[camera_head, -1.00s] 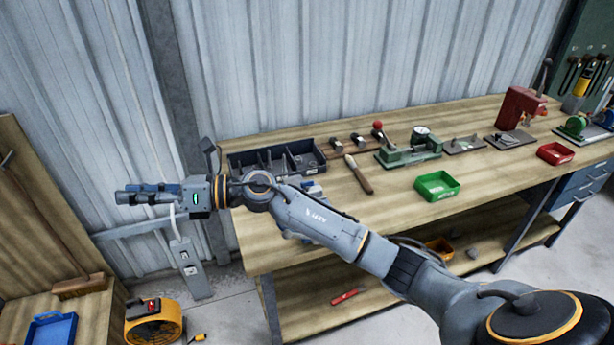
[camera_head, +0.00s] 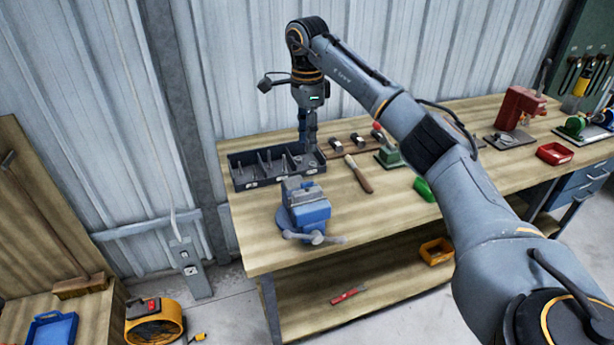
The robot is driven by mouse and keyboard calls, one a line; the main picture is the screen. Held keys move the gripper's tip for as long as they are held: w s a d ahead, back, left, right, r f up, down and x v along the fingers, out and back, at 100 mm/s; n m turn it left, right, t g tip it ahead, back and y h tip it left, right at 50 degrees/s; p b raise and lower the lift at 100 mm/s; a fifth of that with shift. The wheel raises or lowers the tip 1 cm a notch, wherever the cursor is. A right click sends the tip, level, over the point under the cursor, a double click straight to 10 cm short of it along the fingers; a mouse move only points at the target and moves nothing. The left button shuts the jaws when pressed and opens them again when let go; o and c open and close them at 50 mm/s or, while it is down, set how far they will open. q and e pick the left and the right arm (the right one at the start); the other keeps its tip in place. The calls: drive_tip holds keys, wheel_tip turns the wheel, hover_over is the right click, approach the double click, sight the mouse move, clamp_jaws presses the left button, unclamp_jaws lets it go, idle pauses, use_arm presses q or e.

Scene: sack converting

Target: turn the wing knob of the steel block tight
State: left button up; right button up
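My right gripper (camera_head: 307,138) points straight down at the back of the bench, over the right end of the black divided tray (camera_head: 262,182). Its fingers look close together, but at this size I cannot tell whether they are open or shut. I see nothing clearly held. I cannot surely pick out the steel block or its wing knob. Small dark metal pieces (camera_head: 336,146) lie right of the tray, too small to make out. My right arm hides part of the bench's middle. My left gripper is not in view.
A blue vise (camera_head: 304,210) stands at the bench's front left. A wooden-handled tool (camera_head: 358,174) lies behind it to the right. A green bin (camera_head: 424,190) is partly hidden by my arm. A red press (camera_head: 518,108) and red bin (camera_head: 554,153) stand further right.

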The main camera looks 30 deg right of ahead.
sight(307, 182)
wheel_tip(307, 182, down, 11)
drive_tip(key=p, duration=0.3)
drive_tip(key=shift+f+p, duration=0.3)
drive_tip(key=shift+f, duration=0.3)
clamp_jaws()
